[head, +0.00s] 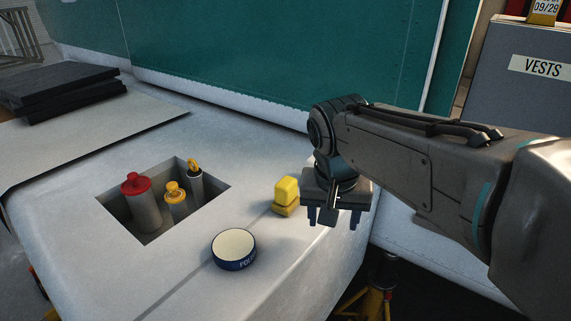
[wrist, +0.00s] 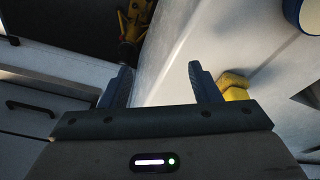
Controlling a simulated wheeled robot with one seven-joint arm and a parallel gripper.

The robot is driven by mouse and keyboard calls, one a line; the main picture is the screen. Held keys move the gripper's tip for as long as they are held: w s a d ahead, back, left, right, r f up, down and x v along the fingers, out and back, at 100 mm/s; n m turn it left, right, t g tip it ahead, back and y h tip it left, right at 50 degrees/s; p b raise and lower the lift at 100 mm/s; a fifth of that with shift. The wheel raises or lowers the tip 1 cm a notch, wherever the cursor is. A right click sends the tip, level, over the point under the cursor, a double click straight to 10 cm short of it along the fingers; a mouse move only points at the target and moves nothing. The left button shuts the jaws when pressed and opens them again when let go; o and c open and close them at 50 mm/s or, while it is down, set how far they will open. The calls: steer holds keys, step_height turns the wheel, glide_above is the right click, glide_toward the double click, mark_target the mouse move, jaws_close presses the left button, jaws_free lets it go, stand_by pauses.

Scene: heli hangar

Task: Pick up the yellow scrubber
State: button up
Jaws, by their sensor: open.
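The yellow scrubber (head: 286,191) is a small two-tiered block on the white surface, near its rounded right edge. My gripper (head: 335,215) points down just to the right of it in the head view, apart from it by a small gap. In the wrist view my gripper (wrist: 158,88) has its two blue fingers spread wide with nothing between them. The scrubber (wrist: 235,85) shows there just outside the right finger, partly hidden behind the finger and gripper body.
A round blue tin (head: 233,250) with a cream top lies in front of the scrubber. A square recess (head: 146,241) to the left holds several bottles, one with a red cap (head: 136,183). A grey case labelled VESTS (head: 530,100) stands at right. The surface drops off right of the scrubber.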

mark_target(286, 181)
steer(key=w+a+r+m+t+h, duration=0.1)
steer(key=w+a+r+m, duration=0.15)
steer(key=a+r, duration=0.3)
steer(key=w+a+r+m, duration=0.2)
steer(key=w+a+r, duration=0.2)
steer(key=a+r, duration=0.15)
steer(key=p+x, duration=0.1)
steer(key=x, duration=0.7)
steer(key=shift+w+d, duration=0.1)
steer(key=shift+w, duration=0.1)
steer(key=shift+h, duration=0.3)
steer(key=shift+p+x, duration=0.85)
steer(key=shift+x, duration=2)
steer(key=shift+w+d+r, duration=0.1)
steer(key=shift+d, duration=0.1)
steer(key=c, duration=0.8)
steer(key=shift+c, duration=0.2)
